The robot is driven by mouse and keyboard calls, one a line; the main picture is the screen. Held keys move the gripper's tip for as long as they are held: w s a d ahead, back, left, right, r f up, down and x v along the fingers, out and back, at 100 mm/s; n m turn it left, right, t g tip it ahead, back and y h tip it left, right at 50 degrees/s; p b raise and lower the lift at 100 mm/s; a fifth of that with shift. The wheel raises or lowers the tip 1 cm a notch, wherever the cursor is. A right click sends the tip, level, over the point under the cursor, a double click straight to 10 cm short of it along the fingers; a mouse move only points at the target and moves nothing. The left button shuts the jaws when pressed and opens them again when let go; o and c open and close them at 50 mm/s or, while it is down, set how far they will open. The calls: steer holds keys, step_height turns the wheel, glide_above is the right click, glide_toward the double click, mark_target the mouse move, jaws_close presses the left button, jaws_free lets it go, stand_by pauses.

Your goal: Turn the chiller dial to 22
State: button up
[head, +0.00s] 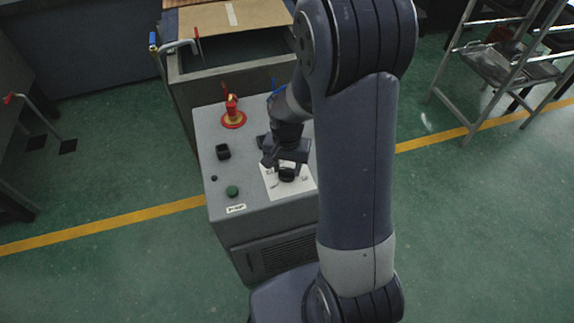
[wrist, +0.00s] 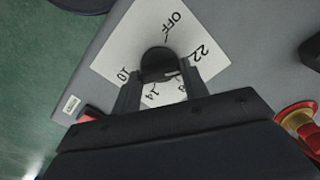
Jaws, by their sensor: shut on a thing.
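The chiller dial is a round black knob (wrist: 158,62) on a white scale plate (wrist: 120,45) marked OFF, 10, 14, 18 and 22. A small pale mark on the knob's right side seems to face the 18 to 22 side; its exact reading is unclear. My gripper (wrist: 160,80) is shut on the knob, one finger on each side, partly covering the lower numbers. In the head view, my gripper (head: 288,166) is over the dial (head: 287,175) on the chiller top, with the plate (head: 271,184) showing beside it.
A tank (head: 225,50) stands behind; a metal rack (head: 495,75) stands right. Green floor is open on both sides.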

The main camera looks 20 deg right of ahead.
mark_target(287, 169)
steer(key=o, duration=1)
step_height(287, 169, up, 11)
steer(key=shift+f+p, duration=0.1)
steer(key=shift+p, duration=0.35)
steer(key=shift+f, duration=0.1)
step_height(287, 169, down, 11)
steer(key=shift+r+b, duration=0.2)
steer(key=shift+b, duration=0.25)
steer(key=shift+r, duration=0.1)
